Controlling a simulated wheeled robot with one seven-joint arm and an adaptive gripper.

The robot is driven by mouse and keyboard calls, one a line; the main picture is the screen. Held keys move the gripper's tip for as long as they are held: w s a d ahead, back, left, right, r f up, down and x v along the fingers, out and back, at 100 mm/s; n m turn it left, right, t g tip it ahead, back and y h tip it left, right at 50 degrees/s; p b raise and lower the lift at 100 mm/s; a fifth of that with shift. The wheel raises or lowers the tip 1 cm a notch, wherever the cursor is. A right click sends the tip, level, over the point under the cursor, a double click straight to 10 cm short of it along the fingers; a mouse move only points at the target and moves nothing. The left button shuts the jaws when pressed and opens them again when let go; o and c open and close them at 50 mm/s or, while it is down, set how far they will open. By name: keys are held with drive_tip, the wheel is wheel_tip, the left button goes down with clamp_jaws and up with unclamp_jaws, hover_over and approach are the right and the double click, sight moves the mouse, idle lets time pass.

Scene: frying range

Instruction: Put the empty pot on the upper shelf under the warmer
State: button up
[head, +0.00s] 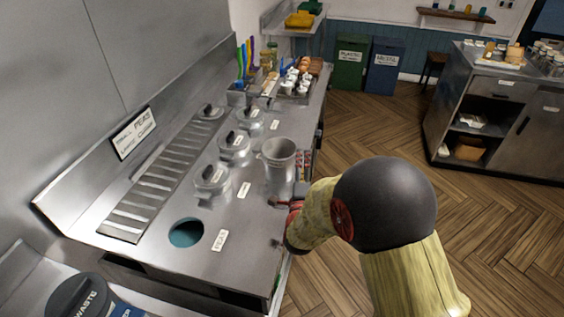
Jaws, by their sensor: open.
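A tall grey metal pot (279,168) stands upright on the steel counter (240,225), near its right edge. Its open mouth shows, but its bottom inside is hidden. My gripper (278,203), with red parts, is open low at the pot's near right side. Its fingers are small and partly hidden by my yellow and black arm, so I cannot tell whether they touch the pot. A round open well (186,232) is in the counter at the near left. No upper shelf under a warmer can be clearly made out.
Several lidded wells (212,178) line the counter left of the pot, beside a slotted grille (160,180). A tray of small containers (292,88) stands at the far end. The wooden floor at right is clear.

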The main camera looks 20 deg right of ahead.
drive_tip(key=b+x, duration=0.1)
drive_tip(key=x, duration=0.4)
drive_tip(key=shift+w+f, duration=0.1)
drive_tip(key=shift+w, duration=0.2)
drive_tip(key=shift+a+f+b+x, duration=0.15)
drive_tip(key=shift+b+x, duration=0.3)
drive_tip(key=shift+x, duration=0.85)
drive_tip(key=shift+a+f+b+x, duration=0.15)
drive_tip(key=shift+b+x, duration=0.25)
drive_tip(key=shift+x, duration=0.9)
drive_tip(key=shift+c, duration=0.3)
